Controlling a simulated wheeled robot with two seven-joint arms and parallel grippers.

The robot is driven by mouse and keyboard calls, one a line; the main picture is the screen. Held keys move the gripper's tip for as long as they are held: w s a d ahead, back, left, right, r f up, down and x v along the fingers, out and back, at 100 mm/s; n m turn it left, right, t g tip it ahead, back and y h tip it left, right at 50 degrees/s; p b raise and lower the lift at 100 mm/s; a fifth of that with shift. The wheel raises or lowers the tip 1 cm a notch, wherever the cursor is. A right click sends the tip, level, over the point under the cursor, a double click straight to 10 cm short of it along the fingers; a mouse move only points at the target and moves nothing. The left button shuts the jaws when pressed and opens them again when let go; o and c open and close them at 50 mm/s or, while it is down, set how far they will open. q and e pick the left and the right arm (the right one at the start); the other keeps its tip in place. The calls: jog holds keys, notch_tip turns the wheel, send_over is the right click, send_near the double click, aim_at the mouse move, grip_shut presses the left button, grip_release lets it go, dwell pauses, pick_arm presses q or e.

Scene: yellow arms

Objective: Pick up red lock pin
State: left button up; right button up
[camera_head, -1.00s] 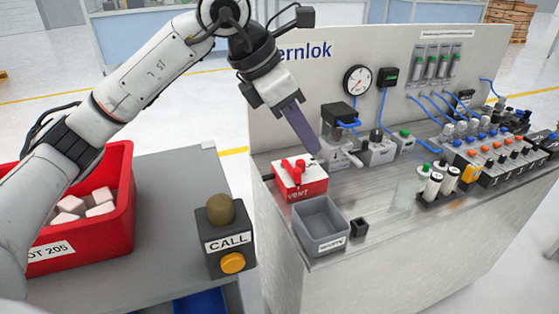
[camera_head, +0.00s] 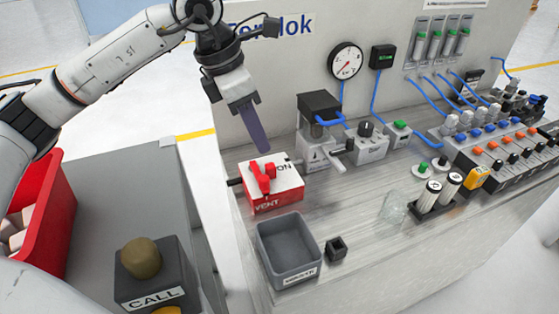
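A red handle-like part (camera_head: 262,177) sits on top of the white and red box (camera_head: 277,201) marked ON and VENT. The lock pin cannot be told apart clearly from this red part. My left gripper (camera_head: 262,148) comes down from above, its purple-grey fingers pointing at the box. The fingertips show just above and behind the red part, apparently apart from it. The fingers overlap in this view, so their opening is hidden. My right gripper is out of view.
A grey open bin (camera_head: 265,250) and a small black holder (camera_head: 336,249) stand in front of the box. A valve unit (camera_head: 318,152) with a lever stands right of it. The CALL button box (camera_head: 150,270) and red crate (camera_head: 50,215) are at left.

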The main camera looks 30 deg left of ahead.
aim_at(268, 166)
pick_arm(q)
jog(key=shift+s+d+f, duration=0.1)
jog(key=shift+f, duration=0.45)
jog(key=shift+s+d+f, duration=0.1)
jog(key=shift+f, duration=0.45)
jog(key=shift+p+x, duration=0.6)
jog(key=shift+x, duration=2.55)
jog(key=shift+w+a, duration=0.1)
jog(key=shift+a, duration=0.05)
grip_shut()
